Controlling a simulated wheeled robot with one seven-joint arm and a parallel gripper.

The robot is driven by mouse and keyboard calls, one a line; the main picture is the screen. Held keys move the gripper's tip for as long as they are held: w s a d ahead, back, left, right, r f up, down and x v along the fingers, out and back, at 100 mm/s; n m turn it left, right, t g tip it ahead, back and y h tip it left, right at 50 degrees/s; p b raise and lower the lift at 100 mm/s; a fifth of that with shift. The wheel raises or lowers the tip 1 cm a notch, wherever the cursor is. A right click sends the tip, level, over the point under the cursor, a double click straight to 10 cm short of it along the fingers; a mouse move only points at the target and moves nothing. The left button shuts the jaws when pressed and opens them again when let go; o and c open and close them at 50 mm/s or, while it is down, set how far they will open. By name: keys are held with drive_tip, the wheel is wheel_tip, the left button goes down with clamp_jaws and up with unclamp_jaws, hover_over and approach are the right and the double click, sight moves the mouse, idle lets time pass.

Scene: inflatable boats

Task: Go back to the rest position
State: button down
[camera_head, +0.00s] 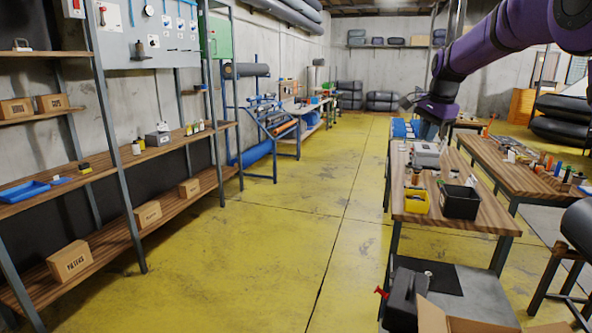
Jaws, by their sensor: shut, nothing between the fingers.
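My purple arm (505,40) reaches in from the upper right corner. My gripper (443,131) hangs at its end, pointing down over the far part of the near wooden workbench (455,221). It looks small and dark here and is shut, with nothing seen in it. A grey device (426,154) lies on the bench just below it in the picture. The gap between gripper and device cannot be judged.
The near bench holds a yellow bin (416,201) and a black bin (460,202). A second bench (520,176) stands to the right. Wooden shelves (130,185) with cardboard boxes line the left wall. The yellow floor (270,235) between is clear. An open cardboard box (470,322) is at the bottom.

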drive_tip(key=s+a+r+n+t, duration=0.1)
drive_tip(key=s+a+r+n, duration=0.15)
drive_tip(key=s, duration=0.95)
drive_tip(key=s+a+r+n, duration=0.1)
drive_tip(key=s+r+n, duration=0.3)
drive_tip(key=s, duration=0.9)
drive_tip(key=s+f+n, duration=0.3)
drive_tip(key=s+f, duration=0.1)
drive_tip(key=s, duration=0.6)
drive_tip(key=s+a+f+n+t, duration=0.1)
drive_tip(key=s+f+n, duration=0.2)
drive_tip(key=s, duration=0.7)
drive_tip(key=shift+s+a+f+n+h, duration=0.25)
drive_tip(key=shift+s+f+n+h, duration=0.1)
drive_tip(key=shift+f, duration=0.45)
drive_tip(key=shift+s, duration=0.1)
